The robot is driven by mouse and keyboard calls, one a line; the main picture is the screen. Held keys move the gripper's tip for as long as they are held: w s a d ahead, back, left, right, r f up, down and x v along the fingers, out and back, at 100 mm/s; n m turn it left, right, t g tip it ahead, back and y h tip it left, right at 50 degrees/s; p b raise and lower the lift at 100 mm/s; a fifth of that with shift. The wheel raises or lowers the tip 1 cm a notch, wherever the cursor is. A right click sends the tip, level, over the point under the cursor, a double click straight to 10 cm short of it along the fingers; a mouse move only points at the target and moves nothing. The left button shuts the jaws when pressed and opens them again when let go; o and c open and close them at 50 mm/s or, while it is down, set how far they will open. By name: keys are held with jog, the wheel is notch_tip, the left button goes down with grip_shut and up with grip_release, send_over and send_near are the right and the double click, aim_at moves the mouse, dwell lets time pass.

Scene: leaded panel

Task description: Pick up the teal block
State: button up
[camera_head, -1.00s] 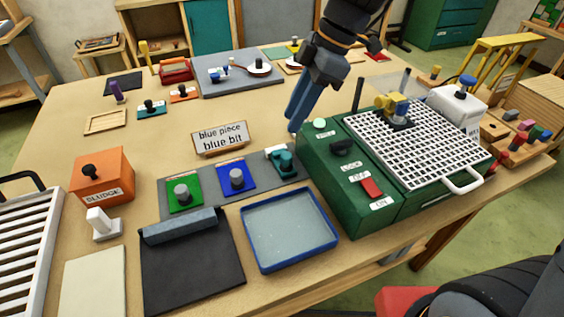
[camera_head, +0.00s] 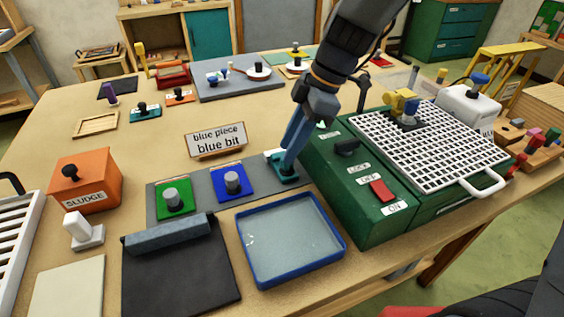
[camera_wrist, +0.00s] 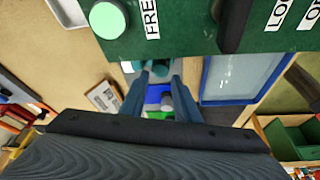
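The teal block (camera_head: 273,159) sits at the right end of the grey strip (camera_head: 205,186), beside the green machine. My gripper (camera_head: 288,167) reaches down over it, and its fingers hide part of the block. In the wrist view, the two fingers of my gripper (camera_wrist: 160,76) stand apart, with a teal patch of the block (camera_wrist: 160,67) showing between their tips. I cannot tell whether the fingers touch it.
The green machine (camera_head: 345,205) with a white grid stands close on the right. A blue-rimmed tray (camera_head: 243,262) lies in front. Blue (camera_head: 219,191) and green (camera_head: 162,209) pieces sit left on the strip. A "blue piece, blue bit" sign (camera_head: 216,141) stands behind.

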jog(key=shift+d+p+x, duration=0.15)
jog(key=shift+p+x, duration=0.2)
jog(key=shift+x, duration=0.8)
jog(key=shift+d+p+x, duration=0.2)
jog(key=shift+p+x, duration=0.1)
jog(key=shift+x, duration=0.85)
jog(key=shift+f, duration=0.15)
jog(key=shift+w, duration=0.1)
jog(key=c, duration=0.6)
jog(key=shift+c, duration=0.2)
notch_tip(320, 180, up, 10)
jog(key=shift+r+b, duration=0.1)
jog(key=shift+b, duration=0.8)
